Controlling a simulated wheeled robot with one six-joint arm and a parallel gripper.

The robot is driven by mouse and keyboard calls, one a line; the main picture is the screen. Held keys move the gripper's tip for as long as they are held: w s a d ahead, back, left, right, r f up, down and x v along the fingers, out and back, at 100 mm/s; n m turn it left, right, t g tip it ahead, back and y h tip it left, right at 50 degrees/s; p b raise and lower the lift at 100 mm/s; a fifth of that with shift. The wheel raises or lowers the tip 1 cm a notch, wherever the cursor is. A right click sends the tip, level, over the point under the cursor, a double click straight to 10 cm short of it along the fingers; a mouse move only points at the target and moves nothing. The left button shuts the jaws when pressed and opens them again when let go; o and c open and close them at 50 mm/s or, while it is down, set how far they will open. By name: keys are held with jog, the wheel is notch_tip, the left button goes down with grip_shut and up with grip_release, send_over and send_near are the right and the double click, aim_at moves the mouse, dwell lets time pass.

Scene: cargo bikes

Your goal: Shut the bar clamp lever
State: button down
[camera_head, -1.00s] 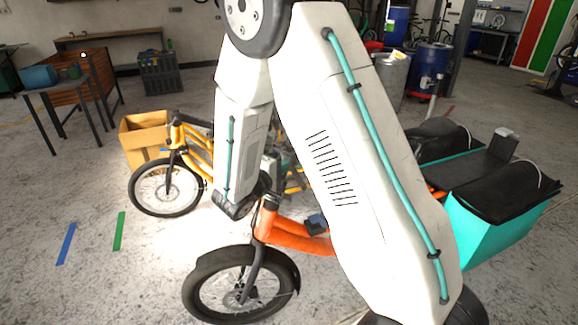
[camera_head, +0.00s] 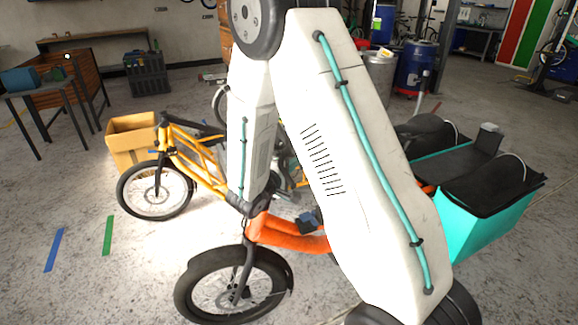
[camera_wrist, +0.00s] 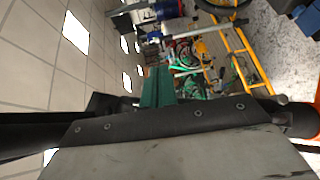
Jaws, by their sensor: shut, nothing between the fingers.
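The orange cargo bike (camera_head: 285,235) stands in front of me in the head view, its front wheel (camera_head: 233,285) at lower left of my arm. My white arm hides much of its front end, and I cannot make out the bar clamp lever in either view. In the wrist view my gripper (camera_wrist: 157,72) shows as green fingers pressed together and empty, beyond a grey bolted plate. An orange part (camera_wrist: 300,118) shows at the right edge of the wrist view. Whether my fingers touch anything on the bike cannot be told.
A yellow cargo bike (camera_head: 185,160) with a tan box (camera_head: 133,145) stands behind to the left. A teal cargo box (camera_head: 480,225) with black covers is at right. Blue drums (camera_head: 415,68) stand at the back right. Floor at lower left is free, with blue and green tape strips.

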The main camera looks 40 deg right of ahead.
jog(key=shift+w+d+f, duration=0.1)
jog(key=shift+d, duration=0.2)
dwell(0.5)
jog(key=s+a+f, duration=0.2)
jog(key=s+f, duration=0.1)
jog(key=s, duration=0.9)
jog(key=shift+s, duration=0.3)
jog(key=shift+a, duration=0.15)
